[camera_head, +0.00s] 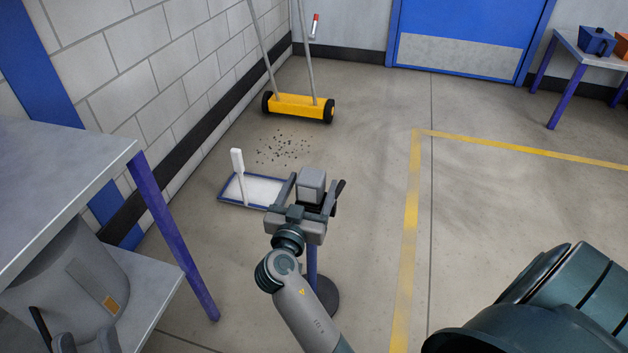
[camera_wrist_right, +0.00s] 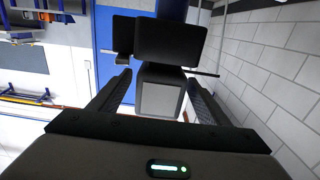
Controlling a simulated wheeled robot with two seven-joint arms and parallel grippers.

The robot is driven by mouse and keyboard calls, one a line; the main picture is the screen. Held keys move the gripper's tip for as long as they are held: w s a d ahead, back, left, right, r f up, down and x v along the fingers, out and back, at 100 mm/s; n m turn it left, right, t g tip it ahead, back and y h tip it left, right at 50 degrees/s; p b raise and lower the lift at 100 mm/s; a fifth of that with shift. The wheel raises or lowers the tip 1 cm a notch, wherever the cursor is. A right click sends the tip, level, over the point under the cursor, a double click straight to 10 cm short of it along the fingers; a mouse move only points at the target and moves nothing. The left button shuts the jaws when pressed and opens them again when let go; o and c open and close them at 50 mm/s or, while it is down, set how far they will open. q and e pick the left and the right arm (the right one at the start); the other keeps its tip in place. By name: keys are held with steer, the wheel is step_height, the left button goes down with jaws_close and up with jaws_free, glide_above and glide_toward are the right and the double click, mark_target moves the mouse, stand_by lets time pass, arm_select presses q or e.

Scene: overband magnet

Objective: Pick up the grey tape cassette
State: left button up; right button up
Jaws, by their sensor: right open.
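The grey tape cassette (camera_head: 312,181) is a small light-grey block on a dark holder, on top of a blue post with a round dark base. My right gripper (camera_head: 310,188) is open, with its fingers on either side of the cassette. In the right wrist view the cassette (camera_wrist_right: 160,98) lies between the two spread fingers, with gaps on both sides; contact does not show. Black holder pieces (camera_wrist_right: 170,42) stand beyond it. At the bottom left of the head view, grey parts that look like my left gripper (camera_head: 84,342) are cut off by the frame edge.
A metal table (camera_head: 60,190) with purple legs and a lower shelf holding a grey bin (camera_head: 68,270) stands at left. A blue-rimmed white tray (camera_head: 262,190) lies behind the post, near dark bits and a yellow wheeled sweeper (camera_head: 300,107). Floor right of the post is clear.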

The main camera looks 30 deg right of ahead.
stand_by(0.3)
steer(key=shift+c, duration=0.3)
steer(key=c, duration=1.2)
steer(key=shift+r, duration=0.1)
